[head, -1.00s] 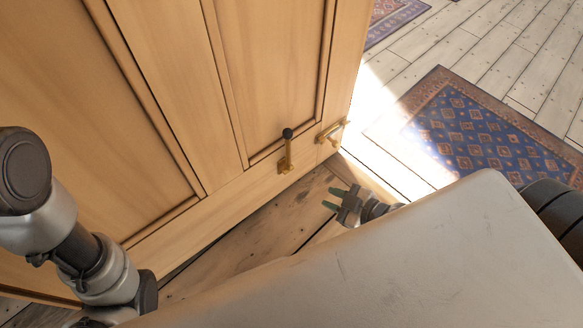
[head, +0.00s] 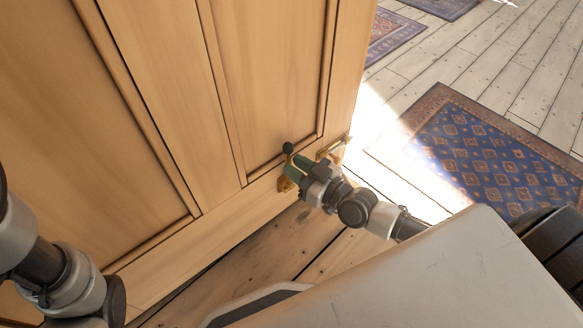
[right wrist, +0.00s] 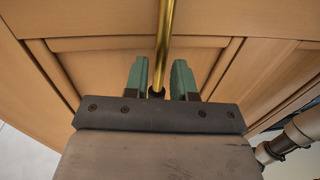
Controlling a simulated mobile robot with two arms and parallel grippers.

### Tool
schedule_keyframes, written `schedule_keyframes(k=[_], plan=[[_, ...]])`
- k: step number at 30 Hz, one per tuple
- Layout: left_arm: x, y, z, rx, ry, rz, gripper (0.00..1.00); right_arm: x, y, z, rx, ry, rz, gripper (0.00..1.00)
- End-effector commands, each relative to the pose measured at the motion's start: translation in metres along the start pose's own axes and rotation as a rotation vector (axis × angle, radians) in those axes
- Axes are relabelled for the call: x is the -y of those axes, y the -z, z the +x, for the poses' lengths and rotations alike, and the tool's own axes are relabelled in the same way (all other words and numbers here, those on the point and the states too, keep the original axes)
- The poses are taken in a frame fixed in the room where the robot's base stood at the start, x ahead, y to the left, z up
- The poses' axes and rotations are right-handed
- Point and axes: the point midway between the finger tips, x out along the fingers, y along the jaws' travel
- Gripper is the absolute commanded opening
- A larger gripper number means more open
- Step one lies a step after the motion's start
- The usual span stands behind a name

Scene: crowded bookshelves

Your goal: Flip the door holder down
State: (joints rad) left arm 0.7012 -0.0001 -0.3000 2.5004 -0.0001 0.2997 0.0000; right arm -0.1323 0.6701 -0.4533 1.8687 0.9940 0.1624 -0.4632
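The door holder (head: 285,184) is a brass piece with a black tip, mounted low on the wooden door near its edge. The black tip points up, and part of the brass is hidden behind my right gripper (head: 297,166). In the right wrist view the holder's brass rod (right wrist: 163,38) runs down between the two green fingers of that gripper (right wrist: 160,79), its dark tip close to the palm. The fingers are apart, with gaps visible on both sides of the rod. My left gripper is out of view; only left arm links show at lower left.
A second brass fitting (head: 335,149) sits on the door edge, just right of the holder. The wooden door (head: 160,80) fills the left. Plank floor (head: 250,262) lies below it, and a blue patterned rug (head: 490,155) lies to the right.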

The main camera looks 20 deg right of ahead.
Motion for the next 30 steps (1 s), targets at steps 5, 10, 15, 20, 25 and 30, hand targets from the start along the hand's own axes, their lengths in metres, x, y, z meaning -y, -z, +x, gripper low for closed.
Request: schedule_keyframes(k=[5,10,15,20,25,30], plan=[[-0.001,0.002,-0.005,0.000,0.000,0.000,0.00,0.000,-0.001,0.014,0.001,0.000,0.000,0.25],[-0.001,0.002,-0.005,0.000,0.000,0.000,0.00,0.000,0.000,0.016,0.001,0.001,-0.001,0.25],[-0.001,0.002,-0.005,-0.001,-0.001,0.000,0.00,0.000,0.000,0.016,0.002,0.001,-0.001,0.19],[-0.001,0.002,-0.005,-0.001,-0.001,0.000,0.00,0.000,0.000,0.016,0.002,0.001,-0.001,0.00],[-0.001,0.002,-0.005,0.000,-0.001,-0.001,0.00,0.000,0.000,0.016,0.002,0.001,-0.001,0.00],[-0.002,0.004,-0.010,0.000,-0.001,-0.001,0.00,0.000,-0.002,0.014,-0.011,0.001,-0.006,0.00]])
